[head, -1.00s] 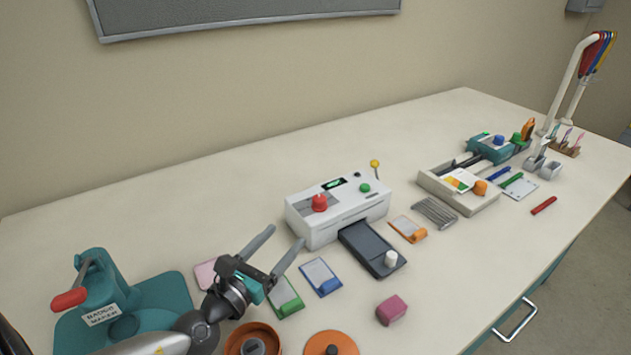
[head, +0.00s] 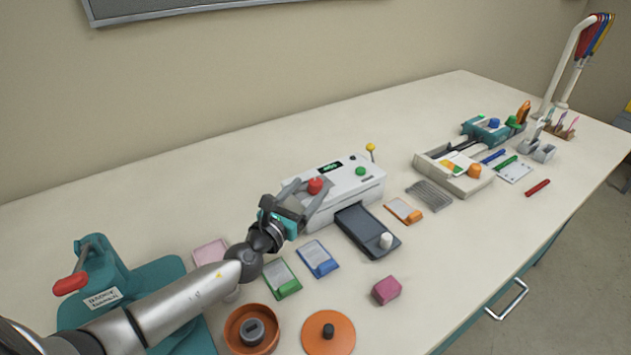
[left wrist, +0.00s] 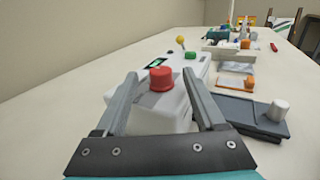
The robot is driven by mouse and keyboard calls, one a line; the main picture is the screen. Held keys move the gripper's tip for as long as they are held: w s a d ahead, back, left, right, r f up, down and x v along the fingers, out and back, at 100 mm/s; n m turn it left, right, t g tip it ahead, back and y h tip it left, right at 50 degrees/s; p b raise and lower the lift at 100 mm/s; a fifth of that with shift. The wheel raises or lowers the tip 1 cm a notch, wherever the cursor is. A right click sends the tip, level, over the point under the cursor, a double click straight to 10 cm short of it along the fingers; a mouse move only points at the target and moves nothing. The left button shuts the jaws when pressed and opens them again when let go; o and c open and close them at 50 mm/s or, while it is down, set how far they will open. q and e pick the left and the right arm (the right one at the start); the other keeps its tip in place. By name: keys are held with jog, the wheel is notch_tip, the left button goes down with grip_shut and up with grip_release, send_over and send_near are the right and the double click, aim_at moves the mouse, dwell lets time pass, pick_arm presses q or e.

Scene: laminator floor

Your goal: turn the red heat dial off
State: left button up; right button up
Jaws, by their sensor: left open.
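The red heat dial (head: 315,186) stands on top of the white laminator (head: 345,200), toward its left end. My left gripper (head: 306,190) is open, with its fingers at the laminator's left end, beside the dial. In the left wrist view the red dial (left wrist: 161,78) shows between and just beyond the two open fingertips (left wrist: 162,85). I see no finger closed on the dial. The laminator also has a lit green display (head: 330,166), a green button (head: 360,171) and a yellow-tipped lever (head: 370,148). My right gripper does not show.
A dark tray with a white knob (head: 368,232) sticks out of the laminator's front. Blue, green and pink cards (head: 318,258) lie in front. A teal badge press (head: 100,280) stands at left, beneath my left arm. The table behind the laminator is clear.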

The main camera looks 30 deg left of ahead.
aim_at(312, 186)
pick_arm(q)
jog(key=shift+w+d, duration=0.15)
jog(key=shift+w, duration=1.95)
grip_shut()
